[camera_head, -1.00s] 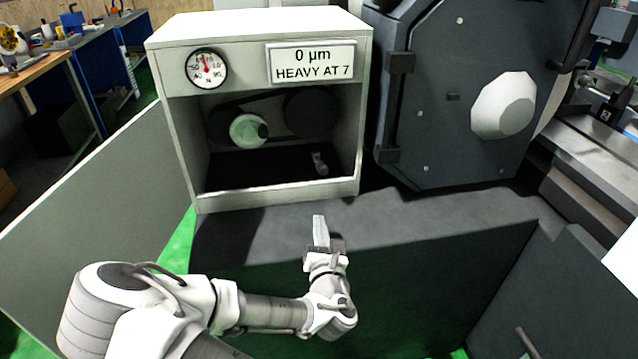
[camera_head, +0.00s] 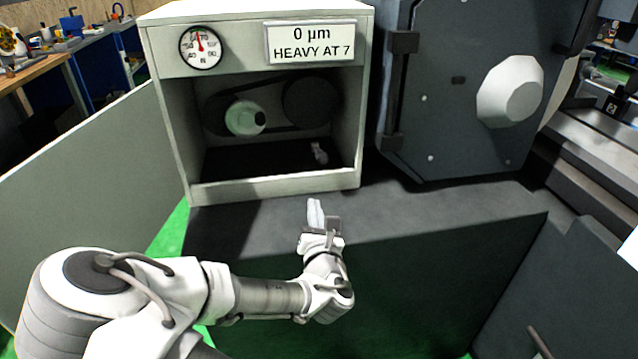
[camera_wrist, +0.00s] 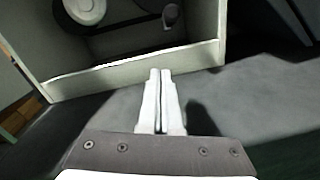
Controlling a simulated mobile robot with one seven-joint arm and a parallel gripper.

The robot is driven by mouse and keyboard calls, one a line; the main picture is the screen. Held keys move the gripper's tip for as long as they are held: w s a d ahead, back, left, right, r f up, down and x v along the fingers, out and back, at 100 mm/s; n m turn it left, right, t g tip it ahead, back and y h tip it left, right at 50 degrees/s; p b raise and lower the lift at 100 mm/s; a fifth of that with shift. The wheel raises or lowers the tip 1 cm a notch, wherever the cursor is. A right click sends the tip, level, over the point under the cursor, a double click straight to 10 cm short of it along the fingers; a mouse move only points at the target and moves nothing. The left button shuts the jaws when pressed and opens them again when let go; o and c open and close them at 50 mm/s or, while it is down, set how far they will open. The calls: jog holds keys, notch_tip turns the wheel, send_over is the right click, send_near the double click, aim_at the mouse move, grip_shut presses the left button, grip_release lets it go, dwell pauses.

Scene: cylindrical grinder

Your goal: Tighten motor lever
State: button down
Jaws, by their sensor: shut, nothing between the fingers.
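In the wrist view the lever (camera_wrist: 170,14) shows at the top, beyond the cabinet's front lip. My gripper (camera_head: 315,203) is in front of the cabinet, over the dark grey ledge, apart from the lever. In the wrist view my gripper's two pale fingers (camera_wrist: 161,75) lie side by side, shut and empty, pointing toward the lip. The lever's base is too small to make out.
The cabinet (camera_head: 270,187) has a raised front lip, side walls, a dial gauge (camera_head: 201,47) and a sign (camera_head: 311,42) reading "0 µm HEAVY AT 7". Inside are a pale pulley (camera_head: 245,118) and a belt. A dark machine housing (camera_head: 450,120) stands at right. The opening's front is clear.

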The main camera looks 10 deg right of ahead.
aim_at(319, 154)
jog(key=b, duration=0.2)
jog(key=shift+w+d+f+b, duration=0.1)
jog(key=shift+w+f+b, duration=0.1)
jog(key=shift+f+b, duration=0.15)
jog(key=shift+d+b, duration=0.2)
jog(key=shift+b, duration=0.7)
jog(key=shift+d+b, duration=0.1)
jog(key=shift+b, duration=0.4)
jog(key=w, duration=0.2)
jog(key=w+b, duration=0.1)
jog(key=w, duration=0.5)
jog(key=shift+d+b, duration=0.4)
jog(key=shift+w+d+r, duration=0.1)
jog(key=shift+d+r, duration=0.05)
jog(key=shift+r, duration=0.5)
jog(key=shift+d+r, duration=0.15)
jog(key=shift+r, duration=0.45)
jog(key=shift+w+d+r, duration=0.2)
jog(key=shift+d+r, duration=0.05)
jog(key=shift+r, duration=0.45)
jog(key=shift+r+p, duration=0.2)
jog(key=shift+p, duration=0.2)
